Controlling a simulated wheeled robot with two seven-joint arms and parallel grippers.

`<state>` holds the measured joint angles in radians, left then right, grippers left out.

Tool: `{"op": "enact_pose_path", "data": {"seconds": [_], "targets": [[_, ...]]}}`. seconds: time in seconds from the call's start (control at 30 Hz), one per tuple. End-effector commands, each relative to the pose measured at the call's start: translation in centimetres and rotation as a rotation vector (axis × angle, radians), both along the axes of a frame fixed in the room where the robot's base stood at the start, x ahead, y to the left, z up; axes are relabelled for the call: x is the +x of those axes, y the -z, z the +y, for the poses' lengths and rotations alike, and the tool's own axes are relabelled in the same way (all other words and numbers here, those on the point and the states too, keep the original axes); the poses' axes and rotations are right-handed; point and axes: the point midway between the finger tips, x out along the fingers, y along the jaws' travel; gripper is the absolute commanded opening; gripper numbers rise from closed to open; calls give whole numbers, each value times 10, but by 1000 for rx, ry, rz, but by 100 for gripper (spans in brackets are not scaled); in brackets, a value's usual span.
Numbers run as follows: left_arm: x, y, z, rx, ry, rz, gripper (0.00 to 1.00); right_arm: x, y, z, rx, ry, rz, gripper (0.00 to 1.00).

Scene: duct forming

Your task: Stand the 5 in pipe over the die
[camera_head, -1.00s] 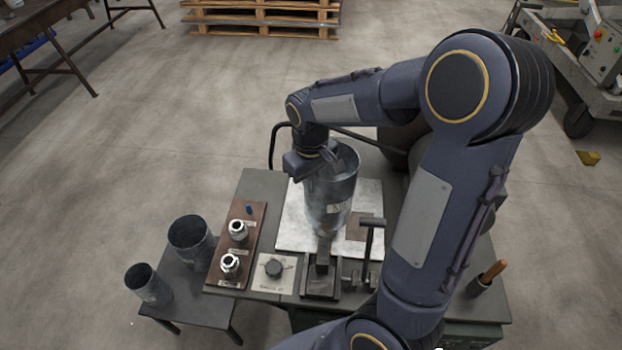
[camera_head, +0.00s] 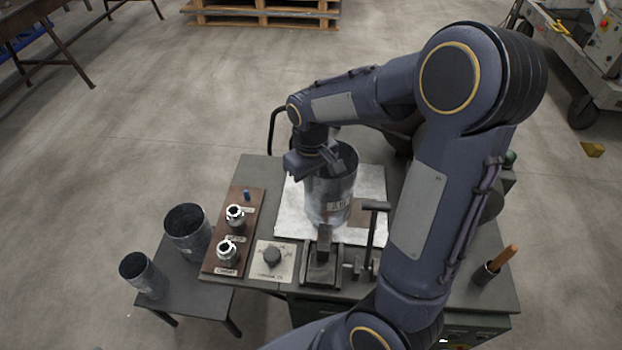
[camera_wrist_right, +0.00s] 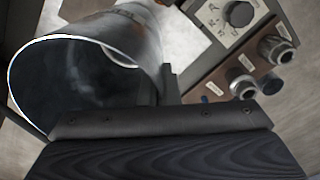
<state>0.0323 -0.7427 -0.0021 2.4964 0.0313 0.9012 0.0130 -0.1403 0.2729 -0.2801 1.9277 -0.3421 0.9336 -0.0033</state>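A grey metal pipe (camera_head: 331,200) with a pale label stands nearly upright over the white sheet on the bench. I take it for the 5 in pipe; the label is too small to read. My right gripper (camera_head: 331,157) is at its top rim and appears shut on the wall. In the right wrist view the pipe's open mouth (camera_wrist_right: 75,75) is beside the gripper. A dark block with a short upright post (camera_head: 322,258) sits just in front of the pipe. I cannot tell whether this is the die or whether the die is hidden behind or inside the pipe. My left gripper is out of view.
Two other pipes, a wider one (camera_head: 187,228) and a narrower one (camera_head: 142,272), stand on the low side table. A wooden board (camera_head: 226,258) with two silver fittings and a dial plate (camera_head: 272,262) lie left of the block. A T-handled lever (camera_head: 372,235) stands close right.

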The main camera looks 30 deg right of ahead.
Motion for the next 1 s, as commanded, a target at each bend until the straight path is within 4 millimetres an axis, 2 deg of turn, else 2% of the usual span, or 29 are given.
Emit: {"op": "enact_pose_path", "data": {"seconds": [0.6,0.8,1.0], "targets": [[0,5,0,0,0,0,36,0,6,0,0,0,-1,0],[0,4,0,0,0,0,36,0,5,0,0,0,-1,27],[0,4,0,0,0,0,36,0,5,0,0,0,0,28]]}}
